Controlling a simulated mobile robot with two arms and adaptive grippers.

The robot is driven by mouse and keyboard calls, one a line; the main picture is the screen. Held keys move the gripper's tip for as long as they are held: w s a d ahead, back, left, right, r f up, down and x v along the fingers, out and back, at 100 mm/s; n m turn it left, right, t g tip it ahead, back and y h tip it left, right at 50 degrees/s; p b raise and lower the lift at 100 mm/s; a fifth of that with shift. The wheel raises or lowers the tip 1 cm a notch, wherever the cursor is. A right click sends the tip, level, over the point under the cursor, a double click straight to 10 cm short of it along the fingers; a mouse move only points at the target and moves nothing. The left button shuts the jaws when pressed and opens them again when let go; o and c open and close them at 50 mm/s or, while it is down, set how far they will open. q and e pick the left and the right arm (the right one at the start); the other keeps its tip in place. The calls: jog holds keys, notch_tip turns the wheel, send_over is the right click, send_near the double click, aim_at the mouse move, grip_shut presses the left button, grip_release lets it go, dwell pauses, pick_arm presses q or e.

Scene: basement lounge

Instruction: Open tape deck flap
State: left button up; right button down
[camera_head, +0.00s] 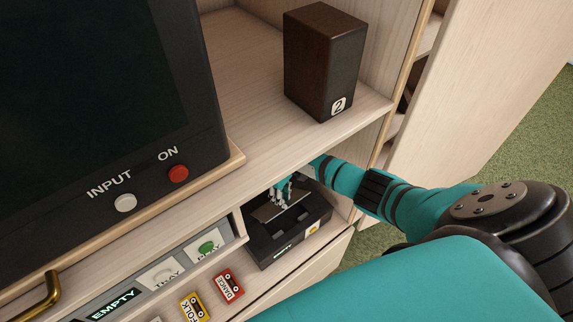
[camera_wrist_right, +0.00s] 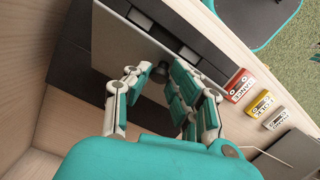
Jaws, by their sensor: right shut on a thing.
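The black tape deck (camera_head: 262,247) sits in the low shelf bay under the wooden top. Its grey flap (camera_head: 264,213) shows at the top of the deck; it also shows in the right wrist view (camera_wrist_right: 125,38) as a flat grey plate. My right gripper (camera_head: 281,198) reaches into the bay from the right. In the right wrist view its fingers (camera_wrist_right: 160,82) are shut on a small dark knob (camera_wrist_right: 160,70) at the flap's edge. The fingers hide part of the knob, and I cannot tell the flap's exact angle. My left gripper is not in view.
Cassettes, including a red one (camera_head: 229,286) and a yellow one (camera_head: 194,307), lie left of the deck. A green button (camera_head: 208,247) is on the panel beside it. A dark speaker (camera_head: 322,62) and a television (camera_head: 95,85) stand on the shelf above, close over my right arm.

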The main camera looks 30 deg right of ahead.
jog(key=w, duration=0.1)
jog(key=w+r, duration=0.1)
jog(key=w, duration=0.1)
jog(key=shift+a+r+t, duration=0.2)
jog(key=shift+a+t, duration=0.05)
jog(key=shift+t, duration=0.05)
jog(key=shift+w+a+b, duration=0.1)
jog(key=shift+w+b, duration=0.2)
jog(key=w+f+b, duration=0.1)
jog(key=w+b, duration=0.3)
jog(key=w, duration=0.2)
jog(key=shift+a+b, duration=0.2)
jog(key=shift+b, duration=0.1)
jog(key=c, duration=1.2)
grip_release()
jog(key=shift+w+f, duration=0.1)
jog(key=shift+w, duration=0.1)
jog(key=shift+c, duration=0.2)
jog(key=shift+o, duration=0.3)
jog(key=shift+d, duration=0.1)
